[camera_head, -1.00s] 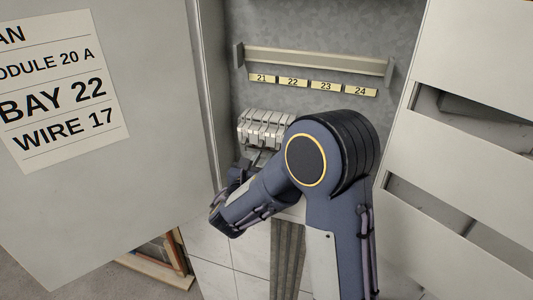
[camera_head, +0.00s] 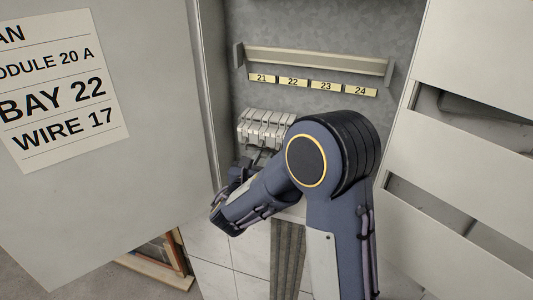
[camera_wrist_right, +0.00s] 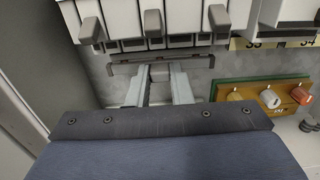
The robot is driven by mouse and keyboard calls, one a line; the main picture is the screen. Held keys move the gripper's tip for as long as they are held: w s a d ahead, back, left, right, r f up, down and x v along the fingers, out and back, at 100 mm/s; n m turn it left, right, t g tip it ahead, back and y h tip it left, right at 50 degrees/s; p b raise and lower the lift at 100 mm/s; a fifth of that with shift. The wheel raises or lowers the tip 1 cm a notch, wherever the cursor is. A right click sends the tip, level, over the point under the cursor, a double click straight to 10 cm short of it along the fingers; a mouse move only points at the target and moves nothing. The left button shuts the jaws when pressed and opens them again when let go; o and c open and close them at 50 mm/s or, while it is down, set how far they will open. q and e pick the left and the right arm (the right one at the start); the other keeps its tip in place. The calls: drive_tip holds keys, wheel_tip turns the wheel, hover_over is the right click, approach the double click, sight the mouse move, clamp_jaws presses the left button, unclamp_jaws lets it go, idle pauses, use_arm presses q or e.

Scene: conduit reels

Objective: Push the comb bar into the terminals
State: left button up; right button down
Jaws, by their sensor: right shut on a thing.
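The terminals (camera_head: 265,128) are a row of pale grey modules inside the cabinet, left of my right arm's elbow. In the right wrist view the modules (camera_wrist_right: 180,18) fill the top, with dark grey levers at their lower edge. The comb bar (camera_wrist_right: 160,57) is a thin grey bar just below them; whether it touches them cannot be told. My right gripper (camera_wrist_right: 160,72) is shut on the comb bar, its two fingers reaching up from the wrist. In the head view my arm largely hides this gripper and the bar. My left gripper is not in view.
An empty rail (camera_head: 315,60) with yellow labels 21 to 24 (camera_head: 310,84) sits above the terminals. The open door (camera_head: 110,190) stands at left, a slotted grey panel (camera_head: 465,130) at right. A wooden block (camera_wrist_right: 240,92) with coloured parts lies right of the gripper.

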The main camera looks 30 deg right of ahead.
drive_tip(key=shift+w+d, duration=0.3)
drive_tip(key=shift+d, duration=0.1)
idle(0.4)
drive_tip(key=c, duration=1.2)
unclamp_jaws()
